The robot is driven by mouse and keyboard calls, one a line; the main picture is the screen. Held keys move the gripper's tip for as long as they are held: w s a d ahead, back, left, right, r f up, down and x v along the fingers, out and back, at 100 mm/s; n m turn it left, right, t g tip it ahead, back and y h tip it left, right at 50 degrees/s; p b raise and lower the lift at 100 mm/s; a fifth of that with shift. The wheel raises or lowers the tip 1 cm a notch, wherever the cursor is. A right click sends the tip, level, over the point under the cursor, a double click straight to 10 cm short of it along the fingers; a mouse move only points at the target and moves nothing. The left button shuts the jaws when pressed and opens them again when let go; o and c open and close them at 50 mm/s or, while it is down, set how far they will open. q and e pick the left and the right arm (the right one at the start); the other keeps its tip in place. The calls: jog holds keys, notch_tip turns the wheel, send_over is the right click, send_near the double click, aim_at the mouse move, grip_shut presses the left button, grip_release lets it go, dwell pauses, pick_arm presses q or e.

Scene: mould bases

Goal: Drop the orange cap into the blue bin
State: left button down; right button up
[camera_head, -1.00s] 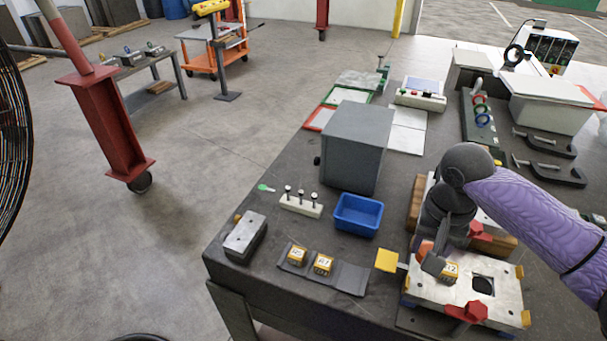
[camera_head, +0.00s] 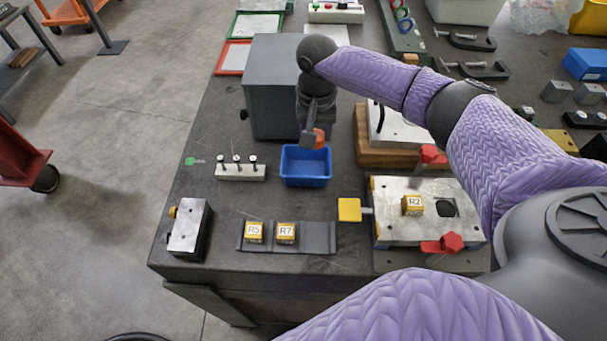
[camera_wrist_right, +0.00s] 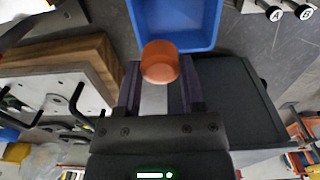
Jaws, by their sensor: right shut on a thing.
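The orange cap (camera_wrist_right: 160,62) is held between the two fingers of my right gripper (camera_wrist_right: 160,85) in the right wrist view. In the head view the cap (camera_head: 319,138) shows as a small orange patch beside my right gripper (camera_head: 311,135). The blue bin (camera_head: 306,171) stands on the dark table, with the gripper and cap at its back edge in the picture. In the wrist view the blue bin (camera_wrist_right: 175,44) lies just beyond the cap, which overlaps its near wall. The bin's visible floor is empty. My left gripper is not in view.
A grey box (camera_head: 270,95) stands behind the bin. A white block with several black pins (camera_head: 240,172) is to its left. A metal mould base (camera_head: 395,225) with an R2 block and red clamps is to the right. A tray (camera_head: 318,238) holds blocks R5 and R7.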

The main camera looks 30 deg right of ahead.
jog(key=shift+f+b, duration=0.45)
jog(key=shift+f, duration=0.3)
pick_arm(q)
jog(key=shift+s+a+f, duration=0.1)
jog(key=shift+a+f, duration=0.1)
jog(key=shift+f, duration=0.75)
pick_arm(e)
jog(key=shift+r, duration=0.1)
jog(key=o, duration=1)
jog(key=shift+o, duration=0.7)
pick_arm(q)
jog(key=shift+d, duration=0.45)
pick_arm(e)
notch_tip(320, 180, up, 10)
jog(key=shift+w+a+f+p, duration=0.1)
jog(key=shift+f+p, duration=0.15)
jog(key=shift+p, duration=1)
jog(key=shift+r, duration=0.3)
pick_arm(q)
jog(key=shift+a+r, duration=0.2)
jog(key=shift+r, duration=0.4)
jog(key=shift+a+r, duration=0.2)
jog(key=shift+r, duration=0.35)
